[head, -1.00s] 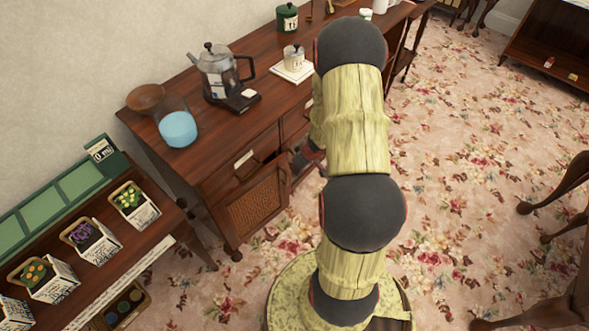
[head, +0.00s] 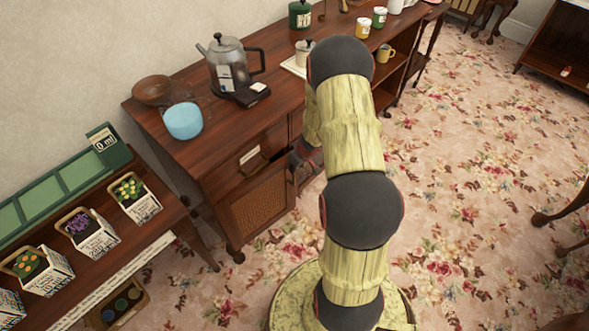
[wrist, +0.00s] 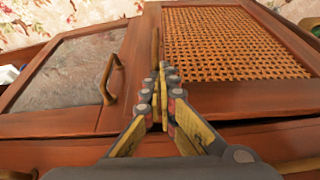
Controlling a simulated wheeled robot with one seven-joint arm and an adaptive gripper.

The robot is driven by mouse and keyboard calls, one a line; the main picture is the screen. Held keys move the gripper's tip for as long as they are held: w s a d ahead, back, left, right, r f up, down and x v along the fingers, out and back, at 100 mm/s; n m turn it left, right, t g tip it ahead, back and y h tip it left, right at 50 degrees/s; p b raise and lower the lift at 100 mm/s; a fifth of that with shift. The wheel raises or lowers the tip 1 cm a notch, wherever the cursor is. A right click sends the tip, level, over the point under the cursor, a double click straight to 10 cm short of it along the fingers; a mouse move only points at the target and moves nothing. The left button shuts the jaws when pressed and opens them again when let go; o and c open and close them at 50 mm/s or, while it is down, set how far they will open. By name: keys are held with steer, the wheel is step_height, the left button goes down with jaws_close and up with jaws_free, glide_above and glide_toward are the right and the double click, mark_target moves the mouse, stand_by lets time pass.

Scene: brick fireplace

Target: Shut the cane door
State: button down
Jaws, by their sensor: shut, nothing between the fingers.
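The cane door (head: 262,205) is the woven panel at the lower front of the wooden cabinet (head: 222,153). In the wrist view the cane door (wrist: 235,45) fills the upper right, with a thin dark gap along its near edge. It looks close to the cabinet front; I cannot tell whether it is flush. My gripper (wrist: 163,72) is shut and empty, its fingertips at the door's left edge in that view. Whether they touch it is unclear. In the head view my gripper (head: 303,165) is partly hidden behind my arm, beside the door's right edge.
A neighbouring door with a grey panel (wrist: 70,72) and brass handle (wrist: 110,78) is left in the wrist view. A kettle (head: 228,65) and blue bowl (head: 183,121) stand on top. A planter shelf (head: 160,217) is at left.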

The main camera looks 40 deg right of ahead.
mark_target(287, 161)
steer(key=shift+r, duration=0.1)
steer(key=w+p, duration=0.1)
steer(key=p, duration=0.2)
steer(key=shift+w+d+r+n+p, duration=0.1)
steer(key=shift+w+r+n+p, duration=0.1)
steer(key=shift+w+n+p, duration=0.15)
steer(key=w+p, duration=0.2)
steer(key=p, duration=0.1)
steer(key=shift+w+d+f+p, duration=0.1)
steer(key=shift+w+f+p, duration=0.1)
steer(key=shift+w+p, duration=0.55)
steer(key=shift+s, duration=0.1)
